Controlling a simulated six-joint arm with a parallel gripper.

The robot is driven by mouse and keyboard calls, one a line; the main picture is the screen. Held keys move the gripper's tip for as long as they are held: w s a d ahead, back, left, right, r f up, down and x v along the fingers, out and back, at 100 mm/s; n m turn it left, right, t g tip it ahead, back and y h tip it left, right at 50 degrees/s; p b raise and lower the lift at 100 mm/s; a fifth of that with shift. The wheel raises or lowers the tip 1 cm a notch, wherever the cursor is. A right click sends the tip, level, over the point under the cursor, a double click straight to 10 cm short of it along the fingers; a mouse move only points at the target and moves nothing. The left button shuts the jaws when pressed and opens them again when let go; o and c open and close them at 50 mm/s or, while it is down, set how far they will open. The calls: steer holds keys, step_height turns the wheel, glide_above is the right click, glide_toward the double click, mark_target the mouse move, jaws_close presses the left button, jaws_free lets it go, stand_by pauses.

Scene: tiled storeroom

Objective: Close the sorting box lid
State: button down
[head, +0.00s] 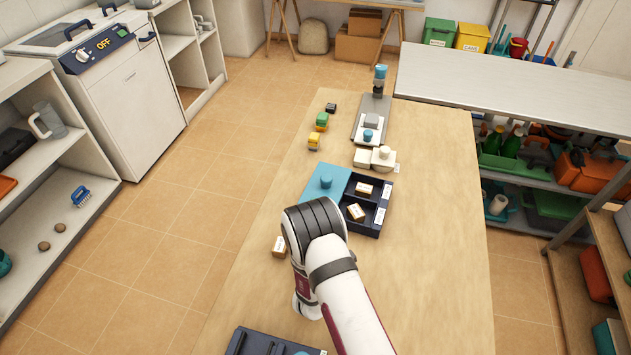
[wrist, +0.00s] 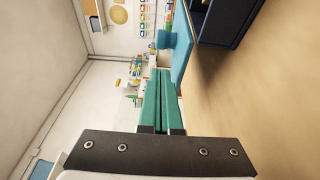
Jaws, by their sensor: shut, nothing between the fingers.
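The sorting box (head: 369,229) is a dark navy tray on the wooden table. Its light blue lid (head: 338,174) with a round knob (head: 326,181) lies at the box's left side, leaving compartments with small cartons (head: 364,189) open to view. In the wrist view the lid (wrist: 181,58), its knob (wrist: 166,40) and the dark box (wrist: 222,22) show at the top. My gripper (wrist: 163,74) has its teal fingers together and empty, with the lid edge near their tips; I cannot tell if they touch. In the head view my arm hides the fingers and part of the lid.
A carton (head: 279,246) stands left of my arm. Another dark tray (head: 265,343) is at the near table edge. A scale-like device (head: 371,122), a cream object (head: 383,159) and small blocks (head: 321,121) stand beyond the box. The table's right side is clear.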

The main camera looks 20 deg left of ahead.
mark_target(315, 190)
steer(key=x, duration=0.8)
steer(key=shift+d, duration=0.1)
steer(key=d, duration=0.6)
steer(key=s+d, duration=0.1)
steer(key=d, duration=0.2)
steer(key=shift+d, duration=0.4)
steer(key=shift+r, duration=0.1)
